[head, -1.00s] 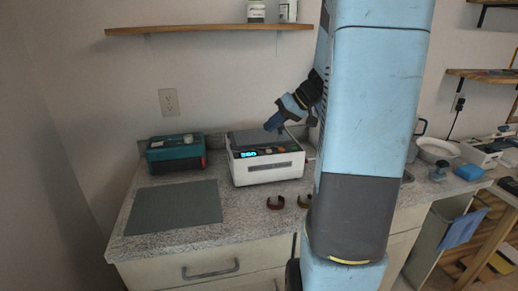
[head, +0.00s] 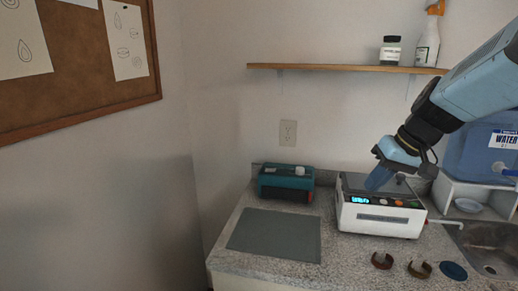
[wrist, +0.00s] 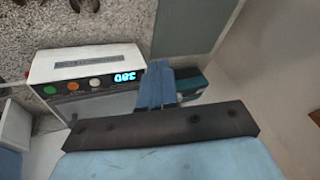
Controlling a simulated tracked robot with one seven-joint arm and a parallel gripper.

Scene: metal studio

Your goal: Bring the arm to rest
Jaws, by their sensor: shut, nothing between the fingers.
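My gripper (head: 378,180) is at the end of my blue arm, in front of the left part of the white device (head: 382,222) in the head view. In the wrist view its two blue fingers (wrist: 158,84) are together with nothing between them. The white device, with a lit blue display and coloured buttons, also shows in the wrist view (wrist: 85,58), just left of the fingers. I cannot tell whether the fingers touch it.
A teal device (head: 286,183) and a grey mat (head: 275,234) are left on the counter. Two curved bands (head: 381,261) (head: 419,269) and a blue disc (head: 453,271) lie in front. A sink (head: 490,262) and water container (head: 480,150) are right. A shelf (head: 340,68) hangs above.

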